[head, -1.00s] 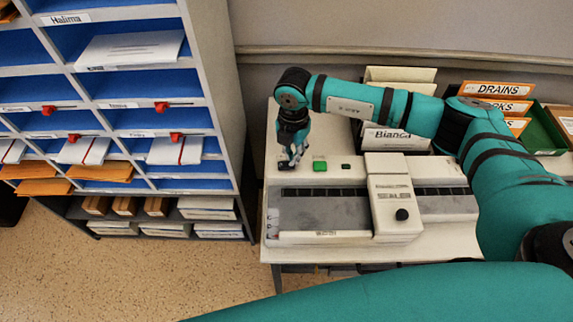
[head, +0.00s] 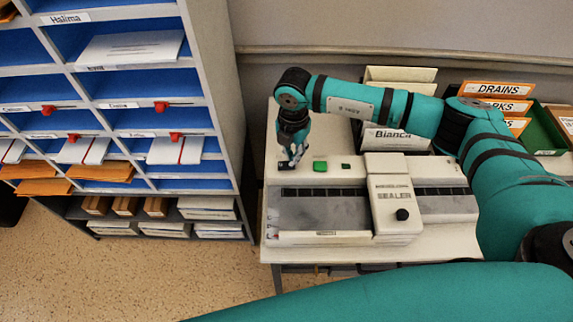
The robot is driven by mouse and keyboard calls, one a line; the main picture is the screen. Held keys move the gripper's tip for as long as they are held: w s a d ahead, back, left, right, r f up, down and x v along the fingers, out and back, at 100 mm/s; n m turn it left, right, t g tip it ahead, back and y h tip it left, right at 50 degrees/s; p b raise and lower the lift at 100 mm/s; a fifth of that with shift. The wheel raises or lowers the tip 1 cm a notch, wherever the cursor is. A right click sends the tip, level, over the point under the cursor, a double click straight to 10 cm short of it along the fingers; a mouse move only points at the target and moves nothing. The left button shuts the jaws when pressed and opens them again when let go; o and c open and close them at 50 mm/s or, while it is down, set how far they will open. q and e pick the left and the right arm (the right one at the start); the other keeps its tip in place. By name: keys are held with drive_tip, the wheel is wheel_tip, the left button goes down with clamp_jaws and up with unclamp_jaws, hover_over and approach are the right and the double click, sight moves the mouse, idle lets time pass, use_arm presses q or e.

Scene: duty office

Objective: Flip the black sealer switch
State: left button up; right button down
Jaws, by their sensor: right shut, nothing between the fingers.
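The sealer (head: 324,208) is a long pale machine with a grey top plate and a white block (head: 392,192) marked SEALER, which carries a black knob. It stands on a light table. My right gripper (head: 291,164) is shut and empty, pointing down at the machine's back left corner. A small black switch (head: 284,166) shows by its fingertips and is partly hidden by them. I cannot tell whether they touch it or which way it is tipped. My left gripper is out of view.
A grey pigeonhole rack (head: 215,100) with blue compartments, envelopes and red tags stands close on the left. Behind the sealer are a Bianca-labelled holder (head: 388,140), orange-labelled files (head: 497,89) and a green tray (head: 540,135). Bare floor (head: 150,270) lies in front of the rack.

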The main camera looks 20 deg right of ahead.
drive_tip(key=shift+f+b, duration=0.95)
drive_tip(key=shift+f, duration=0.35)
idle(0.4)
drive_tip(key=shift+r+p, duration=2.3)
drive_tip(key=shift+r, duration=1.3)
drive_tip(key=shift+f, duration=0.1)
